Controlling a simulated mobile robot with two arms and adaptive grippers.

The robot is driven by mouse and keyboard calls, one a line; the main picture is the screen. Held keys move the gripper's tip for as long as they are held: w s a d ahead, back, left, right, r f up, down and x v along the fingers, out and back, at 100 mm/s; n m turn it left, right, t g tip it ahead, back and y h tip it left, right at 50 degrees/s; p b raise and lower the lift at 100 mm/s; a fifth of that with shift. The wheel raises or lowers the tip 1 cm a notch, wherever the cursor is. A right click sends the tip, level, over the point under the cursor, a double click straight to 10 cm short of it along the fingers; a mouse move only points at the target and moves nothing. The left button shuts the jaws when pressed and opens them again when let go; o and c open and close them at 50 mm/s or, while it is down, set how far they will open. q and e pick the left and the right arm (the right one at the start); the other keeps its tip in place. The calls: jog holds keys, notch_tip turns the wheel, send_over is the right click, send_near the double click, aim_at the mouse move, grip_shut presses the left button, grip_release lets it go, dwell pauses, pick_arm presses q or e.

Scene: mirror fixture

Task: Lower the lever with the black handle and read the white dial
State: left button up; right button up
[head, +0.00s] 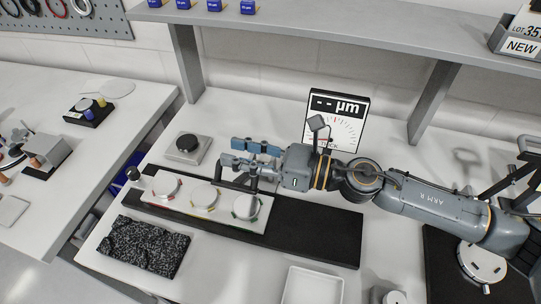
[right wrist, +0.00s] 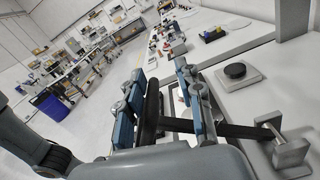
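The white dial (head: 345,128) stands upright at the back of the bench. Its black header shows dashes and "µm"; a grey part of my right wrist hides some of its face. My right gripper (head: 238,154) reaches left over the bench, its blue-padded fingers apart. In the right wrist view the black handle (right wrist: 152,110) lies between the fingers of this gripper (right wrist: 160,100), nearer the left finger, with a gap on the other side. A dark lever bar (right wrist: 230,130) runs from there towards a metal block (right wrist: 290,150). My left gripper is not in view.
A white plate with several round discs (head: 203,196) lies below the gripper on a black base (head: 320,230). A grey box with a black knob (head: 188,146) stands behind left. A dark granite-like mat (head: 145,247) and a white tray (head: 313,287) lie in front.

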jog(key=v, duration=1.2)
dwell(0.3)
